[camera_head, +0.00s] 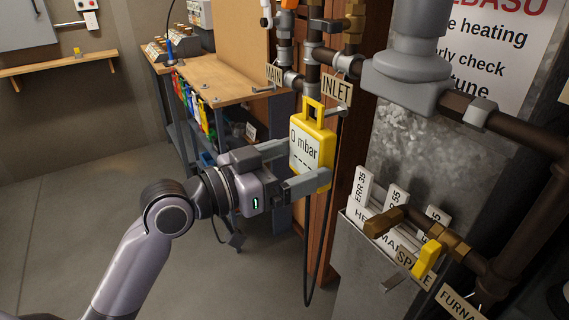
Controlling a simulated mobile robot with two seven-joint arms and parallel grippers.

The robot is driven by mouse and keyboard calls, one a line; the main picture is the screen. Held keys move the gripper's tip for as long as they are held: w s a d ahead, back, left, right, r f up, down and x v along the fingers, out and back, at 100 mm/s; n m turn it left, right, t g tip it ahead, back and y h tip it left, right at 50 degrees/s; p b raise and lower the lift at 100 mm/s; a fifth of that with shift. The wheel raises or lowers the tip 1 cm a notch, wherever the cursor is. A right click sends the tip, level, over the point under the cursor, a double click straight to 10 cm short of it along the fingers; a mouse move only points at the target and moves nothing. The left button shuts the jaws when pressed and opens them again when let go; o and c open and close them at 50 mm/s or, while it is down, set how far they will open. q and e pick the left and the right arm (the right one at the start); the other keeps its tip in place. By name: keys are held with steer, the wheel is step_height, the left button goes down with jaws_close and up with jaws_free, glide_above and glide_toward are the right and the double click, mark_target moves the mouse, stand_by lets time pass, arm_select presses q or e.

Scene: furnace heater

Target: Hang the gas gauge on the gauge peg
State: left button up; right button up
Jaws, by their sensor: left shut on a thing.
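The gas gauge (305,150) is yellow with a white face reading "0 mbar" and a loop handle on top. It is upright in front of the wooden post. My left gripper (303,168) is shut on its body, coming from the lower left. A short grey peg (341,112) shows just right of the handle, below the INLET tag; I cannot tell whether it touches or passes through the loop. Another grey peg-like piece (262,89) sticks out near the MAIN tag. My right gripper is not in view.
Pipes with the MAIN tag (274,75) and INLET tag (336,90) are above the gauge. A black hose (307,270) hangs below it. A metal box of white manuals (375,215) and a yellow-handled valve (427,258) are at right. A workbench (215,86) is behind.

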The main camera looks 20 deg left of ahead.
mark_target(303, 168)
arm_select(q)
steer(key=shift+x, duration=1.05)
steer(key=shift+w+d+f, duration=0.35)
steer(key=shift+w+f, duration=0.1)
steer(key=shift+f, duration=0.1)
steer(key=o, duration=0.6)
steer(key=shift+f, duration=0.1)
